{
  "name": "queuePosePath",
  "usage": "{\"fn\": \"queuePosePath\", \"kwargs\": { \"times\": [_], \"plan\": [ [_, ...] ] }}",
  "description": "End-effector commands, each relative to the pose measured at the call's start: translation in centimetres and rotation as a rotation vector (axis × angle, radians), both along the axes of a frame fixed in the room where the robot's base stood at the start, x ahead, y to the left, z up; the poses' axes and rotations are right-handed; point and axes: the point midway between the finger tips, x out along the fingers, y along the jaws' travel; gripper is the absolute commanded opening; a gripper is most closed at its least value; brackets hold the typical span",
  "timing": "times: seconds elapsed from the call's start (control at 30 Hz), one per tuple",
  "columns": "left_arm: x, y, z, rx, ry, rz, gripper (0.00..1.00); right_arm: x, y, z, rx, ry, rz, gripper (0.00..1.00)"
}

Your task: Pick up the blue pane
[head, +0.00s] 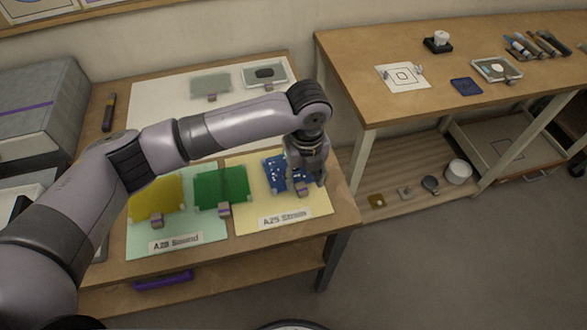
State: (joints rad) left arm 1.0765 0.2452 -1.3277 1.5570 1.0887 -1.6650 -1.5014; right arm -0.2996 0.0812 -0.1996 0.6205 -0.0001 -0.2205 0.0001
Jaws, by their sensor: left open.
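A blue pane (273,168) with white specks leans in a small holder on the yellow mat (256,213), above a label that seems to read "A25 Strain". My left gripper (308,183) points down at the pane's right side, its fingers open. The fingers partly cover the pane's right edge; I cannot tell whether they touch it. A smaller, plain dark blue square (466,86) lies flat on the right-hand table. My right gripper is not in view.
A green pane (221,187) and a yellow pane (157,196) stand in holders left of the blue one. Behind my arm, a white sheet (150,103) bears a pale pane (211,85) and a framed piece (265,73). The right table (385,105) stands across a gap.

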Motion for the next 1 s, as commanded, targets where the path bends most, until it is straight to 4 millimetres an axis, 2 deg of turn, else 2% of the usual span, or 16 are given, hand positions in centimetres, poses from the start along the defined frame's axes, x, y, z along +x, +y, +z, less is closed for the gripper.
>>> {"fn": "queuePosePath", "kwargs": {
  "times": [0.23, 0.4, 0.67, 1.0],
  "plan": [
    [0.1, 0.0, -2.9, 0.002, 0.003, 0.001, 0.45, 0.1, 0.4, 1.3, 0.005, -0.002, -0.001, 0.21],
    [0.1, 0.0, -5.0, 0.001, 0.001, 0.000, 0.45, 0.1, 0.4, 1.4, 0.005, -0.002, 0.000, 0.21],
    [0.2, 0.0, -5.3, -0.001, 0.000, -0.001, 0.45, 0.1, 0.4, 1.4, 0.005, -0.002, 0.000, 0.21],
    [0.2, 0.0, -5.2, -0.001, 0.000, 0.000, 0.22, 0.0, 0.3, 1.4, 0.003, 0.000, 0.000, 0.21]
  ]
}}
